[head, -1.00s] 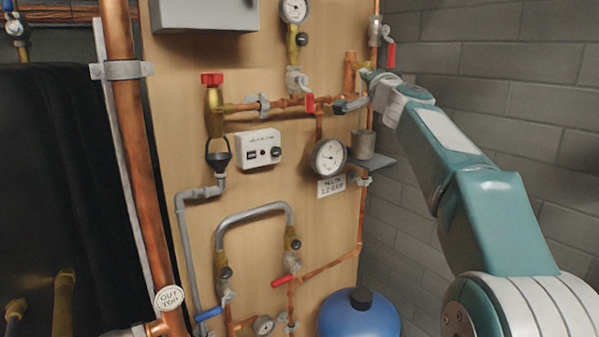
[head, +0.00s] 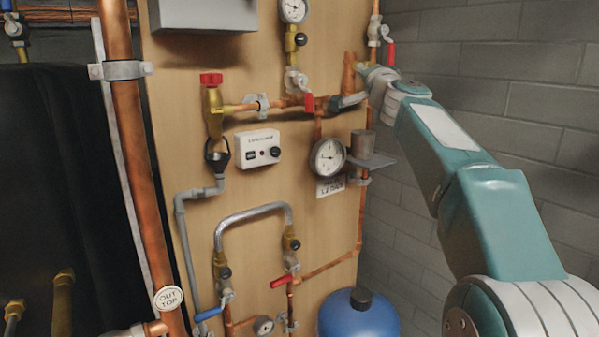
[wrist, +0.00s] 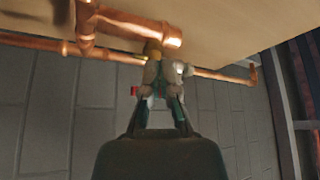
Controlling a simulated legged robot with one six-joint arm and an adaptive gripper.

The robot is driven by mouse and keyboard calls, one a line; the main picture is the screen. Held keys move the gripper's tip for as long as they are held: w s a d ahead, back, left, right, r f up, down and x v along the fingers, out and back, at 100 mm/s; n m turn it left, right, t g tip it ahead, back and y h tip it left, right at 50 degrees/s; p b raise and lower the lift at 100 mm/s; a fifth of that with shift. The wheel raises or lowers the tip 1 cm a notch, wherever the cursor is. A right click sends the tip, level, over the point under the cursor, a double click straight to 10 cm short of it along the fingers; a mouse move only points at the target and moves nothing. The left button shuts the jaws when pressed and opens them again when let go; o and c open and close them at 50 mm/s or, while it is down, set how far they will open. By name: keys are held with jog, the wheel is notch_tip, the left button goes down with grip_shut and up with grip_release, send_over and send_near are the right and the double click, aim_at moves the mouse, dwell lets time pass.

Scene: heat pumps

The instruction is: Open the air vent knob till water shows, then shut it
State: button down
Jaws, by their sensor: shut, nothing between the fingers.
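My gripper (head: 362,86) is at the upper right of the board, beside a short upright copper stub (head: 349,72). In the wrist view its fingers (wrist: 163,88) run forward to a brass fitting (wrist: 152,48) by the open-ended copper pipe (wrist: 172,36). The gripper is shut with nothing held. The air vent knob is not clearly made out; the gripper covers the area beside the stub in the head view. A grey cup (head: 362,143) stands on a small shelf (head: 378,161) below. No water shows.
A red-handled valve (head: 391,54) is close to the gripper at the right, and a red lever (head: 309,102) is to its left. A round gauge (head: 328,156) and a white control box (head: 258,149) are lower. The block wall (head: 480,95) is behind my arm.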

jog(key=s+d, duration=0.1)
jog(key=s, duration=0.1)
jog(key=s+d, duration=0.2)
jog(key=shift+s+d, duration=0.15)
jog(key=shift+s, duration=0.2)
jog(key=s+a+f+n+g+y, duration=0.1)
jog(key=s+a+f+n+g, duration=0.3)
jog(key=s+f, duration=0.45)
jog(key=s+a+f+n+g+y, duration=0.1)
jog(key=s+a+f+n+g, duration=0.3)
jog(key=s+f, duration=0.45)
jog(key=s+d+f+n+g+h, duration=0.1)
jog(key=s+d+f+g+h, duration=0.2)
jog(key=s+f, duration=0.8)
jog(key=s+d+f+n+g+h, duration=0.1)
jog(key=s+d+f+g+h, duration=0.2)
jog(key=s+f, duration=0.8)
jog(key=shift+d+f+n+g, duration=0.3)
jog(key=shift+f+g, duration=0.1)
jog(key=shift+f, duration=0.15)
jog(key=shift+a+r, duration=0.1)
